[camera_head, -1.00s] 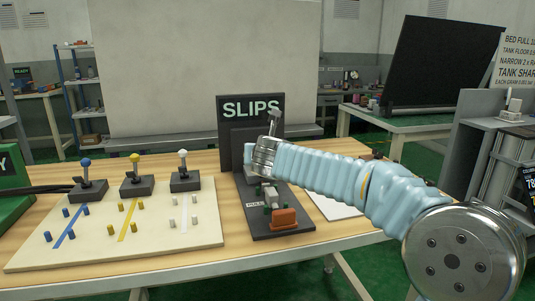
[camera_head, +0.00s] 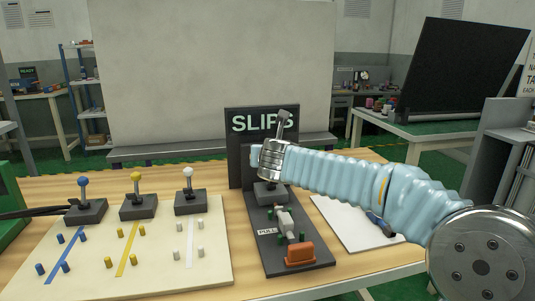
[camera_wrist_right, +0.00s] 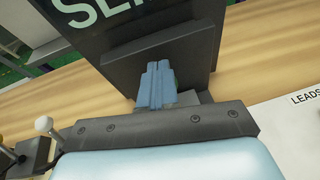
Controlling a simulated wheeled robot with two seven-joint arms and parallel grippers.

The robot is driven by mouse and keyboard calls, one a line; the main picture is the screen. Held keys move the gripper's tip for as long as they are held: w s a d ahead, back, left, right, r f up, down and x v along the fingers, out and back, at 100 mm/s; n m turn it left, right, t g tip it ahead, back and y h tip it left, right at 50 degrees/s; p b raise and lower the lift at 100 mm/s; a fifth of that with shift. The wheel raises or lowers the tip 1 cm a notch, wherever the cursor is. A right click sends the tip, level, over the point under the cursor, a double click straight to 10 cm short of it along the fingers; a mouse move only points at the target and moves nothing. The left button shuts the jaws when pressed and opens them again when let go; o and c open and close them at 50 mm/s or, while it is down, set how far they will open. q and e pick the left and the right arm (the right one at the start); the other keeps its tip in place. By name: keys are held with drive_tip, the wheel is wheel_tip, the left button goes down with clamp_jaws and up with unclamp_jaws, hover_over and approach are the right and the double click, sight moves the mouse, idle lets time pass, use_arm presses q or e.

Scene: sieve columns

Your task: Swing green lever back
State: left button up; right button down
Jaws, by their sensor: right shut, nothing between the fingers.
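My right gripper (camera_head: 256,156) is in front of the upright SLIPS panel (camera_head: 239,160), above that base. In the right wrist view its blue fingers (camera_wrist_right: 157,84) are together with nothing between them, pointing at the lower part of the dark panel. I cannot tell whether they touch anything. My left gripper is not in view.
Blue (camera_head: 84,182), yellow (camera_head: 137,177) and white (camera_head: 187,172) levers stand on a pale board (camera_head: 105,270) with small pegs. An orange block (camera_head: 300,252) is at the stand's front. A white sheet (camera_head: 345,225) lies to the right, partly below my right arm.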

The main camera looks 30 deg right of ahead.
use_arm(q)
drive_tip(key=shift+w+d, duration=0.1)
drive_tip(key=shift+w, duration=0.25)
use_arm(e)
drive_tip(key=shift+w, duration=0.2)
